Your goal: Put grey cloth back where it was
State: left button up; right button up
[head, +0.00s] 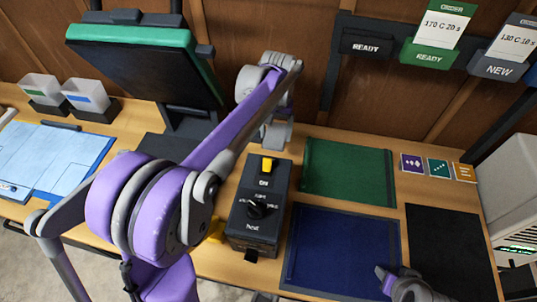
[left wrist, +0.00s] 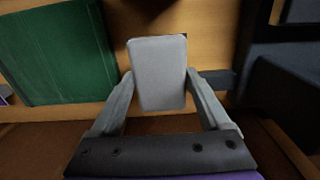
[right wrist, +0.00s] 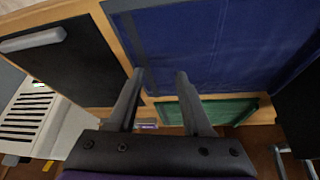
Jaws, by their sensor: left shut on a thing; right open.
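The grey cloth (left wrist: 157,72) shows in the left wrist view as a light grey, flat, rounded rectangle between the fingers. My left gripper (left wrist: 160,95) is shut on it. In the head view the left gripper (head: 275,128) is partly hidden by my own arm, behind the dark control box and left of the green mat (head: 348,172). My right gripper (head: 384,274) is open and empty over the lower right of the blue mat (head: 340,248); its spread fingers (right wrist: 160,78) also show in the right wrist view.
The control box (head: 262,205) has a yellow switch and a knob. An open press (head: 145,60) stands at the back left. A black mat (head: 448,245) lies right of the blue one. A light grey bar (right wrist: 33,40) rests by the black mat's edge. A white machine (head: 510,195) stands far right.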

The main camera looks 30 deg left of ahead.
pick_arm(q)
jog(key=shift+w+a+f, duration=0.1)
jog(key=shift+f, duration=0.25)
notch_tip(320, 180, down, 10)
jog(key=shift+r+b, duration=0.1)
jog(key=shift+b, duration=0.25)
jog(key=o, duration=1.2)
jog(key=shift+c, duration=0.2)
notch_tip(320, 180, up, 12)
jog(key=shift+r+p, duration=0.1)
jog(key=shift+p, duration=0.35)
